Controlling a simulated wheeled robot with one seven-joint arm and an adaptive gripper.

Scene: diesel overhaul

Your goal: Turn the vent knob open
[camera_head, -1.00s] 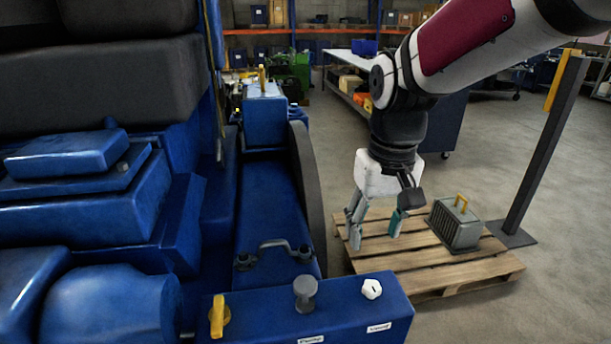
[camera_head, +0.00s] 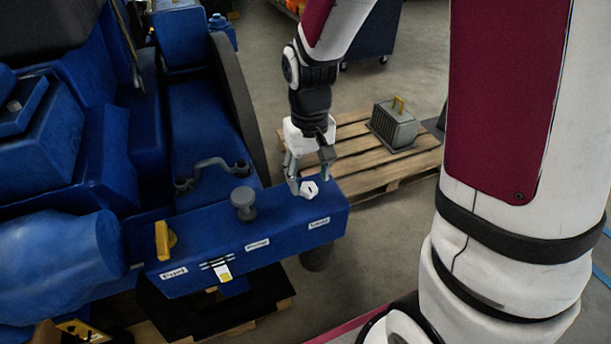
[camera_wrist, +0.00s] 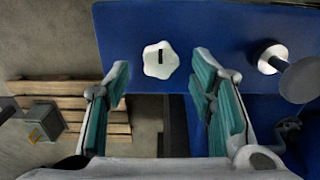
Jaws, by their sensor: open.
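The white vent knob (camera_head: 309,189) sits on top of the blue box (camera_head: 275,219), near its right end, above a small label. In the wrist view the knob (camera_wrist: 160,60) is a lobed white disc with a dark slot mark running along the picture's vertical. My gripper (camera_head: 309,184) is at the back side of the knob, close to it. In the wrist view my gripper (camera_wrist: 160,75) is open, with a teal-padded finger on each side and nothing between the pads; the knob shows just beyond the fingertips, between their lines. Whether a finger touches it I cannot tell.
A grey plunger-like knob (camera_head: 243,200) and a yellow handle (camera_head: 163,240) stand on the same box to the left. A curved dark handle (camera_head: 212,172) lies behind. A wooden pallet (camera_head: 360,165) carries a grey crate-like unit (camera_head: 393,125).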

